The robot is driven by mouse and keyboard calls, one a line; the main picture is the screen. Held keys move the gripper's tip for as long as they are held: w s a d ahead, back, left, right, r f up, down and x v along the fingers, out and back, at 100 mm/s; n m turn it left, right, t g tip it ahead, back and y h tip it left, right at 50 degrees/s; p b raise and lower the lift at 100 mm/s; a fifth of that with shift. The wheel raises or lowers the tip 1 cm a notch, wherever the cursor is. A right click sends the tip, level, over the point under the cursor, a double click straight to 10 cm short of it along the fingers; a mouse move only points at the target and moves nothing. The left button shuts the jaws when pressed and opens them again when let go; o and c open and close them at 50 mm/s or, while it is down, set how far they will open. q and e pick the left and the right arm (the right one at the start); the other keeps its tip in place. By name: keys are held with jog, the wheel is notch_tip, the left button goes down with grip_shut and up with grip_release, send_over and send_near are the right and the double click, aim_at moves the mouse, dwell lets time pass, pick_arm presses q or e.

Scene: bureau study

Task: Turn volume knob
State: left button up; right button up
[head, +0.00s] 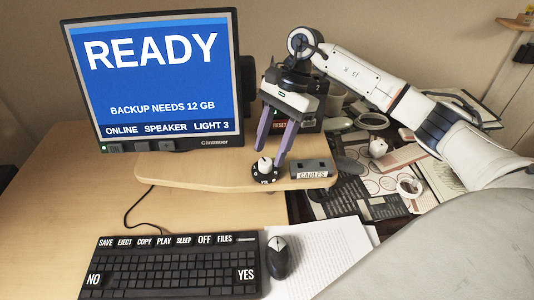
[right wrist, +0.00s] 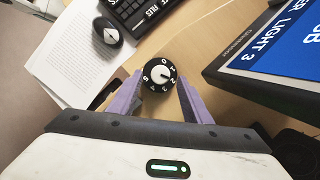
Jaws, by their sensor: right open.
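The volume knob (head: 265,166) is a small white-topped dial on a black numbered base, set on the wooden shelf below the monitor. In the right wrist view the knob (right wrist: 159,74) shows its numbers around a black rim. My right gripper (head: 271,161) points down at the knob, with its purple fingers on either side of it. In the right wrist view the right gripper (right wrist: 160,95) is open, the knob lying between its fingertips. I cannot tell whether the fingers touch it. My left gripper is not in view.
The monitor (head: 150,75) reads READY, with SPEAKER and LIGHT 3 below. A box marked CABLES (head: 311,170) stands right of the knob on the shelf (head: 205,171). A keyboard (head: 170,267), mouse (head: 278,257) and papers (head: 325,255) lie in front. The right side is cluttered.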

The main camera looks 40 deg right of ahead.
aim_at(265, 165)
jog(key=x, duration=0.2)
jog(key=shift+a+f, duration=0.2)
jog(key=shift+f, duration=0.2)
jog(key=c, duration=1)
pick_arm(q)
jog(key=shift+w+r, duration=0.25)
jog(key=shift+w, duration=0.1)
